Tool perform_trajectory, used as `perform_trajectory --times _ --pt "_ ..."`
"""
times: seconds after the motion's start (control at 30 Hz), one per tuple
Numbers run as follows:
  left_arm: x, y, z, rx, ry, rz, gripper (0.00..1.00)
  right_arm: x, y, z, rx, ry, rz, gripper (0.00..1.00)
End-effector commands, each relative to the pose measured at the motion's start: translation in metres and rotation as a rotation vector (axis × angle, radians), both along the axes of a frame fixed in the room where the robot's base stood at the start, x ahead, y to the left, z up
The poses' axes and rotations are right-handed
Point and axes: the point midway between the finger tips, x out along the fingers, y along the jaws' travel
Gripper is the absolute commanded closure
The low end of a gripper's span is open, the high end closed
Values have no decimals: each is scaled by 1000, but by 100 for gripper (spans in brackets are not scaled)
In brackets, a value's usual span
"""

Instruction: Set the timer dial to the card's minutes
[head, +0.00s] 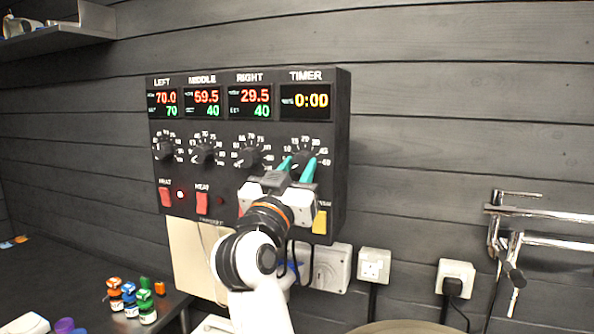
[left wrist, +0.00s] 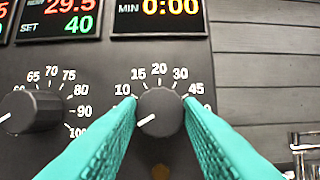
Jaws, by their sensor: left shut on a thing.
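The timer dial is a black knob (left wrist: 160,112) below the timer display, with a printed scale of minutes around it. Its white mark points to the lower left, below the 10. The timer display (head: 305,101) reads 0:00. My left gripper (head: 298,166) has its teal fingers on either side of the dial, shut on it; the fingers show large in the left wrist view. In the head view the fingers partly cover the dial. I see no readable card with minutes. My right gripper is not in view.
The black control panel (head: 232,185) also has left, middle and right temperature knobs, with the right knob (left wrist: 32,110) close beside my left finger. Red switches (head: 202,203) and a yellow one (head: 320,222) sit below. Small coloured bottles (head: 130,300) stand on the dark counter at lower left.

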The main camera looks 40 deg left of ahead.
Motion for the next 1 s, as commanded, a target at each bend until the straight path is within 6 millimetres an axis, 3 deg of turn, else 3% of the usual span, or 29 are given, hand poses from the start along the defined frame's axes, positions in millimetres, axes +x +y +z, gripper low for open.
perform_trajectory --times 0.37,1.0 --pt "0 3 0 192 50 5 90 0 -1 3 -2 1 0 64" --pt "-1 8 4 778 194 5 90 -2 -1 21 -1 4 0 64"
